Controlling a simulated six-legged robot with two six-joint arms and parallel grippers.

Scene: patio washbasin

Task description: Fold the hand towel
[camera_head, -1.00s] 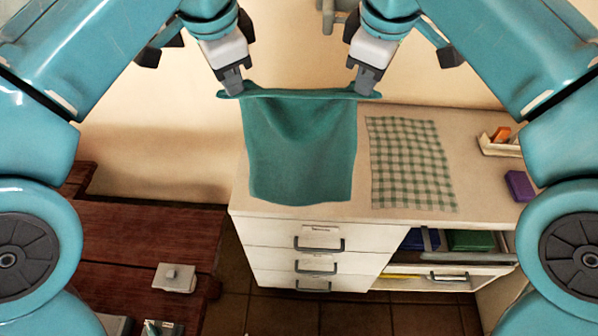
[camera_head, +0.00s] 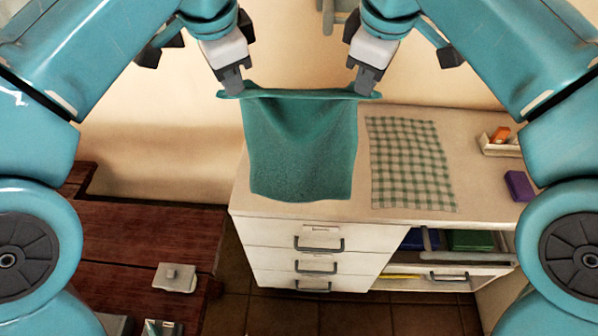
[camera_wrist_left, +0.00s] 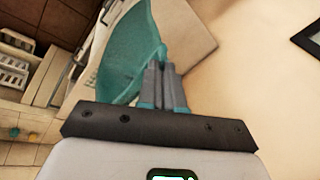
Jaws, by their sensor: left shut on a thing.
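The teal hand towel (camera_head: 300,150) hangs spread between my two grippers in the head view, its upper edge raised and its lower part over the left side of the white cabinet top. My left gripper (camera_head: 234,90) is shut on the towel's upper left corner. My right gripper (camera_head: 364,90) is at the upper right corner and appears shut on it. In the left wrist view the towel (camera_wrist_left: 122,60) hangs from the closed fingers of my left gripper (camera_wrist_left: 158,65). Whether the towel's lower edge touches the top is hard to tell.
A green-and-white checked cloth (camera_head: 410,163) lies flat on the cabinet top (camera_head: 470,170), right of the towel. A purple block (camera_head: 518,186) and a small tray (camera_head: 498,148) with an orange item are further right. A dark red wooden bench (camera_head: 130,240) stands at left.

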